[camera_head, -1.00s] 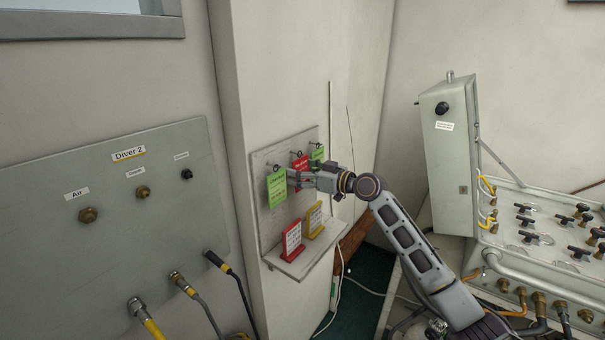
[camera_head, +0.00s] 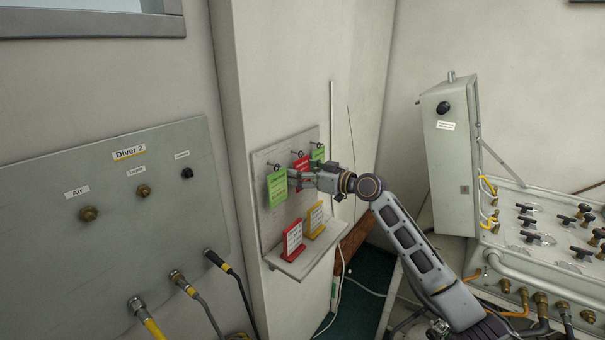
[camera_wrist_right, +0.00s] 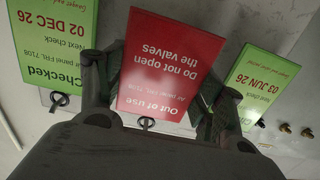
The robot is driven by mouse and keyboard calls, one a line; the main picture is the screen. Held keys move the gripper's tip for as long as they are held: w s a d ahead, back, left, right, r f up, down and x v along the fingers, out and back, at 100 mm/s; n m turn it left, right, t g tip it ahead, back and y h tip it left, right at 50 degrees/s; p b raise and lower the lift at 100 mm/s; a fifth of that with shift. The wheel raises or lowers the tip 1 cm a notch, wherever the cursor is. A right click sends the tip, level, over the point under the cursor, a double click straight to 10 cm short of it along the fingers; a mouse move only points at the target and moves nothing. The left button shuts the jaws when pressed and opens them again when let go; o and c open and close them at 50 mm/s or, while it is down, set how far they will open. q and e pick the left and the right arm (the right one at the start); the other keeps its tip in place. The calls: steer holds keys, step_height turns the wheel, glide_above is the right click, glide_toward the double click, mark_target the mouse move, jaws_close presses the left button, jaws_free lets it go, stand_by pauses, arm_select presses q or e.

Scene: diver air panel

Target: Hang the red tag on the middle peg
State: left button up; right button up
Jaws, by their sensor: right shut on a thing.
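The red tag (camera_head: 302,163) is at the middle of the small peg board (camera_head: 262,200), between two green tags. My right gripper (camera_head: 297,181) is shut on this tag, with a finger at each side edge. In the right wrist view the red tag (camera_wrist_right: 170,65) appears upside down between the fingers (camera_wrist_right: 155,90). A ring (camera_wrist_right: 146,123) shows at its top edge, at the middle peg (camera_head: 298,154). I cannot tell whether the ring is around the peg. My left gripper is not in view.
Green tags hang at the left peg (camera_head: 277,187) and right peg (camera_head: 318,153), close to my fingers. A red card (camera_head: 292,238) and a yellow card (camera_head: 315,219) stand on the shelf (camera_head: 300,262) below. A grey valve case (camera_head: 450,160) stands right.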

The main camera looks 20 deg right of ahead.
steer(key=shift+f, duration=0.15)
stand_by(0.3)
steer(key=o, duration=0.9)
steer(key=shift+v, duration=6)
steer(key=shift+f, duration=0.1)
